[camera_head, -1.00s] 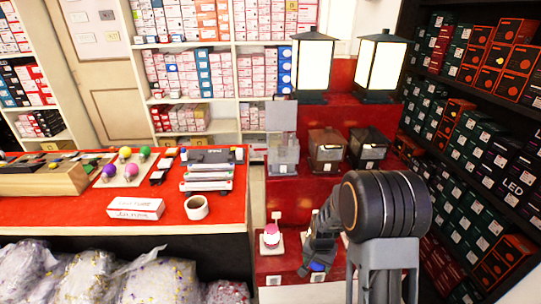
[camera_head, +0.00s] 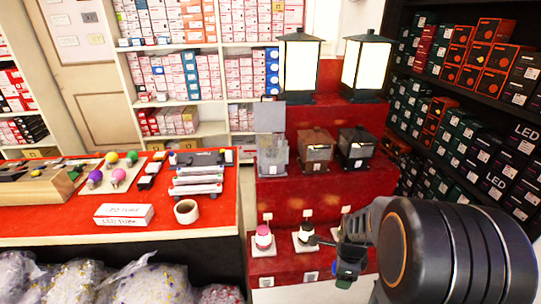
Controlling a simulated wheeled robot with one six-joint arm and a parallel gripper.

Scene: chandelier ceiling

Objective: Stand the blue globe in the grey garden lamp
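The grey garden lamp (camera_head: 272,157) stands at the left of a row of three small lamps on the red middle step. A flat grey panel (camera_head: 270,117) stands upright above it. My gripper (camera_head: 343,270) is low on the right, in front of the lowest red step, below and to the right of the grey lamp. A small blue-green patch shows at its lower end. I cannot tell whether this is the blue globe or part of my gripper. My arm hides much of this area, and the finger opening cannot be made out.
A pink globe (camera_head: 263,236) and a dark, white-topped piece (camera_head: 305,234) stand on pale bases on the lowest step. A brown lamp (camera_head: 317,150) and a black lamp (camera_head: 357,148) stand beside the grey one. A red counter (camera_head: 70,218) with coloured bulbs is left; box shelves are right.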

